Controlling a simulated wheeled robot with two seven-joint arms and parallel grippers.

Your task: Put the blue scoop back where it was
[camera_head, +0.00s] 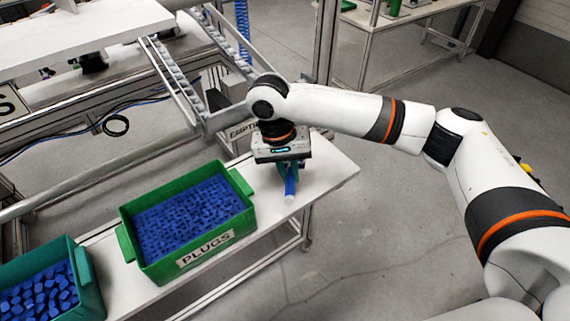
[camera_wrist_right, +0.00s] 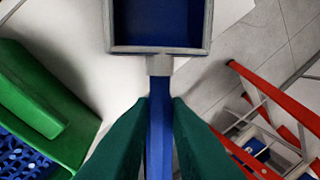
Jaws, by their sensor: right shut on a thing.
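The blue scoop (camera_wrist_right: 160,115) has a blue handle and a blue pan with a grey rim (camera_wrist_right: 160,48). In the right wrist view its handle lies between the two green fingers of my right gripper (camera_wrist_right: 160,105), which is shut on it. The pan points away from the fingers, over or on the white table; I cannot tell if it touches. In the head view the handle (camera_head: 290,184) shows below my right gripper (camera_head: 287,172), near the table's right end. The pan is hidden there by the gripper. My left gripper is not in view.
A green crate marked PLUGS (camera_head: 249,217), full of small blue plugs, stands left of my right gripper. Another green crate (camera_head: 90,279) with blue pieces stands at lower left. A box marked EMPTIES or similar (camera_head: 240,131) and a roller rail (camera_head: 180,85) are behind. The white table's (camera_head: 330,172) right end is clear.

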